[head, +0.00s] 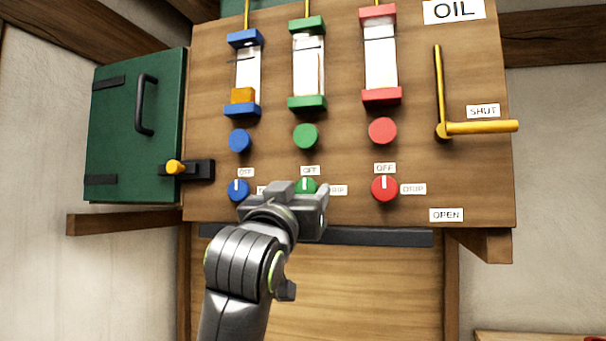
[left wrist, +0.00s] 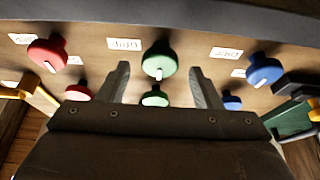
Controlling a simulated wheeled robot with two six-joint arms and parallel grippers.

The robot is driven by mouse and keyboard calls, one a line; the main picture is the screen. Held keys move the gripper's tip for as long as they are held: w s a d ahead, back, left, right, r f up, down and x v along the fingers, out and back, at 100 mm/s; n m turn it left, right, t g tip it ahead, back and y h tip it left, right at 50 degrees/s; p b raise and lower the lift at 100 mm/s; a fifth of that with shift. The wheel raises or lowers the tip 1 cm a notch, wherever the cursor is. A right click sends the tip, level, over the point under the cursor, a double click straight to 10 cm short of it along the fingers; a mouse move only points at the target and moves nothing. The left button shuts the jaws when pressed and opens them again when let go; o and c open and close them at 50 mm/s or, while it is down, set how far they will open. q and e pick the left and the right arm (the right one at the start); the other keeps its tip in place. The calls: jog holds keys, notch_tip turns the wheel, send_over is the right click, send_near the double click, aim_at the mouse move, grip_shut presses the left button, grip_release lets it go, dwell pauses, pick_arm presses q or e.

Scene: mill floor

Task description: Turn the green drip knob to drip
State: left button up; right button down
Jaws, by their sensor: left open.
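The green drip knob (head: 306,183) is on the wooden panel's lower row, under a tag reading OFF (head: 310,170); a DRIP tag (head: 338,190) is to its right. Its white mark points up, toward OFF. My left gripper (head: 302,193) is in front of it and hides its lower part. In the left wrist view, which looks upside down, the green drip knob (left wrist: 159,60) lies between the lines of the two open fingers (left wrist: 160,80), at or just past their tips. I cannot tell if they touch it. My right gripper is not in view.
Plain round green (head: 305,136), blue and red knobs sit above, under glass oilers. A yellow lever (head: 480,127) is at right. A green door (head: 135,130) is at left.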

pick_arm(q)
jog(key=shift+p+x, duration=0.35)
jog(key=shift+x, duration=0.7)
jog(key=shift+f, duration=0.1)
jog(key=c, duration=1)
